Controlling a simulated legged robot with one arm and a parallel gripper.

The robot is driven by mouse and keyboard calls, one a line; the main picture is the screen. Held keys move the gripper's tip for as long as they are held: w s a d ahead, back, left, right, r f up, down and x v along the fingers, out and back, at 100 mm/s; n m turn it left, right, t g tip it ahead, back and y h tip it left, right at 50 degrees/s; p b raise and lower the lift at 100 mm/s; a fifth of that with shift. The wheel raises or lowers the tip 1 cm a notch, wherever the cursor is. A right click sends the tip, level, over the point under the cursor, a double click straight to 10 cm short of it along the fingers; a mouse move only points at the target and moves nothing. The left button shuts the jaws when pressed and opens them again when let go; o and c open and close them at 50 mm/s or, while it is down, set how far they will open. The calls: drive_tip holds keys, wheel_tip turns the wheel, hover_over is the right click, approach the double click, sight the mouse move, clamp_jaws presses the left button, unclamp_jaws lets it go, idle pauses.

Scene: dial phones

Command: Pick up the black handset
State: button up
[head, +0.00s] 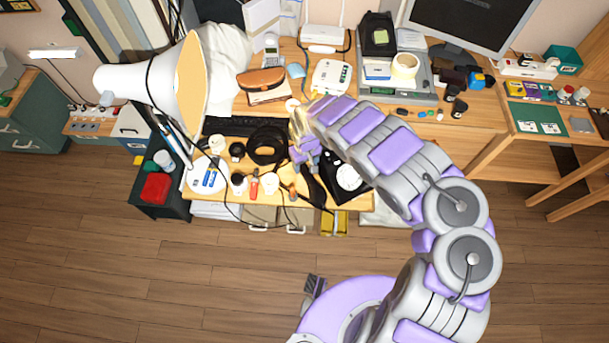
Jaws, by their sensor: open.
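A black dial phone (348,178) with a white round dial sits at the front right of the wooden desk. A long black handset (315,190) lies along its left side, near the desk's front edge; its upper end is partly hidden by my gripper. My gripper (305,163) is open, at the end of my grey and purple arm, just above the handset's upper end in the picture. I cannot tell its height over the handset or whether it touches. My arm hides part of the desk to the right of the phone.
A coiled black cable (267,145) lies left of my gripper. Screwdrivers (254,184) and small round items crowd the desk's front. A big white lamp (168,83) stands at the left. A white phone (331,77) and a monitor (473,22) are at the back.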

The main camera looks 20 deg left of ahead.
sight(305, 170)
drive_tip(key=shift+d+f, duration=0.1)
drive_tip(key=shift+f, duration=0.4)
drive_tip(key=f+b, duration=0.1)
drive_tip(key=f, duration=0.1)
drive_tip(key=f+b, duration=0.1)
drive_tip(key=f, duration=0.1)
drive_tip(key=shift+s+a+f+b, duration=0.1)
drive_tip(key=shift+a+f+b, duration=0.1)
drive_tip(key=shift+f+b, duration=0.15)
drive_tip(key=shift+r, duration=0.1)
drive_tip(key=shift+c, duration=0.4)
drive_tip(key=shift+d, duration=0.1)
drive_tip(key=c, duration=0.3)
clamp_jaws()
